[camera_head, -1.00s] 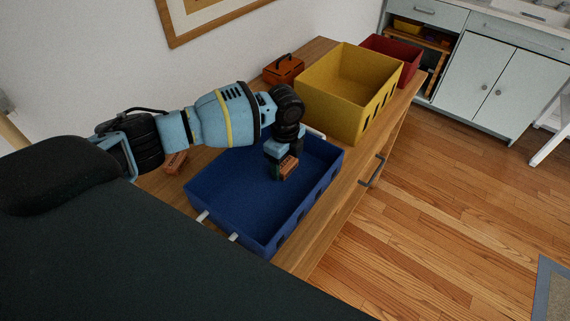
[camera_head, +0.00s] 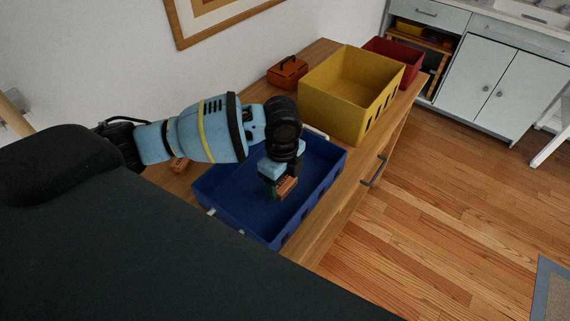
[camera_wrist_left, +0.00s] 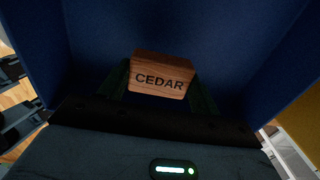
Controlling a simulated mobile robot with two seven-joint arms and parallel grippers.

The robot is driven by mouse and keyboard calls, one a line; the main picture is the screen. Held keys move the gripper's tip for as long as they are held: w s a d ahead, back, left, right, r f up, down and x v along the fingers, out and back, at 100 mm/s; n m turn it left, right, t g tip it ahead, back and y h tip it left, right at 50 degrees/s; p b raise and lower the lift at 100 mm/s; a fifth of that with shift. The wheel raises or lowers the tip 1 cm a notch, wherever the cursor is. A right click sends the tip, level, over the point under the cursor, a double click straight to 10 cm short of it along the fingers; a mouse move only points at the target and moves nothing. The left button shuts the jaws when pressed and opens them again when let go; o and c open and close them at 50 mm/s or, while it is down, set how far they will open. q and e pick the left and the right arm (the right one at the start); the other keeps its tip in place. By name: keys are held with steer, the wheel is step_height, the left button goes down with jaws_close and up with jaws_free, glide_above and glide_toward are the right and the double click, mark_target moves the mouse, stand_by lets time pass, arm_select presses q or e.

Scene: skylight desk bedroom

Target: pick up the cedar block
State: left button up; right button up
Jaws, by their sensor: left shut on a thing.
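The cedar block (camera_wrist_left: 160,80) is a small reddish-brown wooden block with the word CEDAR on its face. In the left wrist view it sits between the two dark fingers of my left gripper (camera_wrist_left: 158,88). In the head view the block (camera_head: 288,187) shows at the tip of my left gripper (camera_head: 279,188), which points down over the blue bin (camera_head: 240,215). The gripper is shut on the block. The block is within the bin's outline; I cannot tell whether it touches the bin floor. My right gripper is not in view.
A yellow bin (camera_head: 335,97) stands behind the blue one, with a red bin (camera_head: 412,56) beyond. An orange-brown box with a handle (camera_head: 287,73) is by the wall. Another brown block (camera_head: 180,165) lies left of the blue bin, partly hidden by my arm.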

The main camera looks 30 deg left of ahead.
arm_select(q)
steer(key=shift+s+d+r, duration=0.1)
steer(key=shift+s+d, duration=0.25)
steer(key=shift+s, duration=0.65)
steer(key=shift+s+d+r, duration=0.1)
steer(key=shift+s+d, duration=0.2)
steer(key=shift+s, duration=0.65)
steer(key=shift+s+d+r, duration=0.1)
steer(key=shift+s+d, duration=0.25)
steer(key=shift+s, duration=0.65)
